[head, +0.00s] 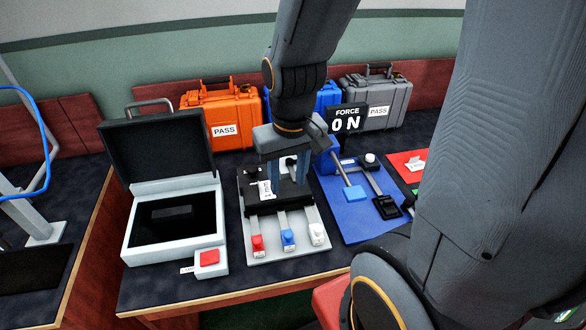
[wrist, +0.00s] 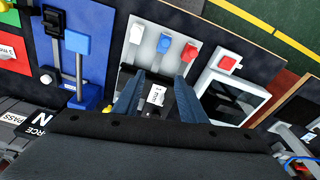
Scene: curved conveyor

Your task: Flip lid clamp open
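My gripper (head: 289,180) hangs over the middle grey panel (head: 260,248) in the head view. In the wrist view its two blue fingers (wrist: 157,95) are spread apart with nothing gripped between them. The panel carries a black block with a small white label (wrist: 156,96), which shows between the fingers. Red (head: 258,243), blue (head: 288,238) and white (head: 317,233) knobs sit on bars along its front. No part is plainly marked as the lid clamp, and my gripper hides part of the black block. I cannot tell whether the fingers touch it.
Left of the panel stands a grey case (head: 130,247) with its black lid (head: 158,150) raised, and a red button (head: 209,256). A blue board (head: 345,218) with levers lies to the right. Orange (head: 222,120) and grey (head: 377,103) cases stand behind. A "FORCE 0 N" display (head: 347,118) stands nearby.

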